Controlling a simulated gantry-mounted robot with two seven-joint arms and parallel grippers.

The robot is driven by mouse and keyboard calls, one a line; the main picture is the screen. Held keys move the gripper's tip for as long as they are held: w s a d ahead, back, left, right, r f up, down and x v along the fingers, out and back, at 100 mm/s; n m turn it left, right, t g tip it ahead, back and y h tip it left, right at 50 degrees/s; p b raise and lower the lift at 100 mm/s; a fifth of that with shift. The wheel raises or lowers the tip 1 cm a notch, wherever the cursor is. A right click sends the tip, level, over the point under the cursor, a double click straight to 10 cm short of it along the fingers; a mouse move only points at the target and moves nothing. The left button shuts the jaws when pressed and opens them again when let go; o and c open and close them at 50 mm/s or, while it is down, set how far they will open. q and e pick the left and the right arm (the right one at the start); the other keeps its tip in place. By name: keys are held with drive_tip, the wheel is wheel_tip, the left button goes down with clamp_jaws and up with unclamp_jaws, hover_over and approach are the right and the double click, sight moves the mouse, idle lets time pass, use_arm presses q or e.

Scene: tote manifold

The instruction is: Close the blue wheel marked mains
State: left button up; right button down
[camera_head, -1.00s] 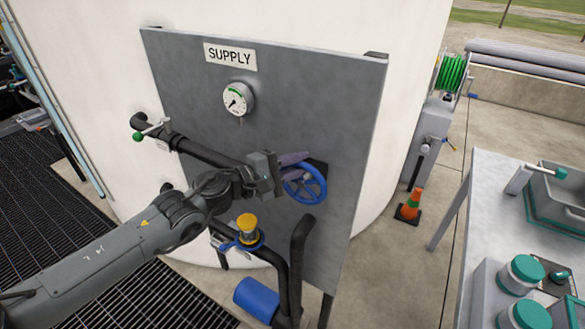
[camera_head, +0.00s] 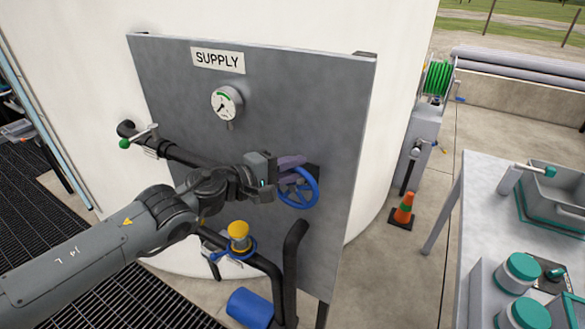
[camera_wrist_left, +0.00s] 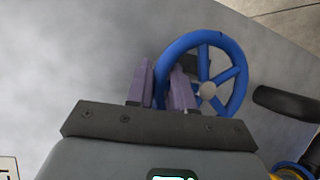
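The blue wheel (camera_head: 298,188) is mounted on the grey panel under the SUPPLY sign. My left gripper (camera_head: 288,171) is at its left side, with purple fingers reaching to the rim. In the left wrist view the wheel (camera_wrist_left: 208,88) shows its rim and spokes, and the rim's left part passes between the fingers of my left gripper (camera_wrist_left: 162,88). The fingers are close together on either side of the rim and look closed on it; the exact contact is partly hidden. No mains marking is readable. My right gripper is not in view.
A gauge (camera_head: 227,102) is above the wheel. A green-tipped lever (camera_head: 138,137) and black pipe are at left. Below are a yellow-capped fitting (camera_head: 239,237) and bent black pipe (camera_head: 293,262). An orange cone (camera_head: 403,209) and a table (camera_head: 477,215) stand to the right.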

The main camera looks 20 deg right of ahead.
use_arm(q)
drive_tip(key=o, duration=0.3)
drive_tip(key=shift+d, duration=0.1)
drive_tip(key=shift+o, duration=0.2)
drive_tip(key=p+v, duration=0.1)
drive_tip(key=v, duration=1)
drive_tip(key=shift+d+f, duration=0.1)
drive_tip(key=shift+f, duration=0.05)
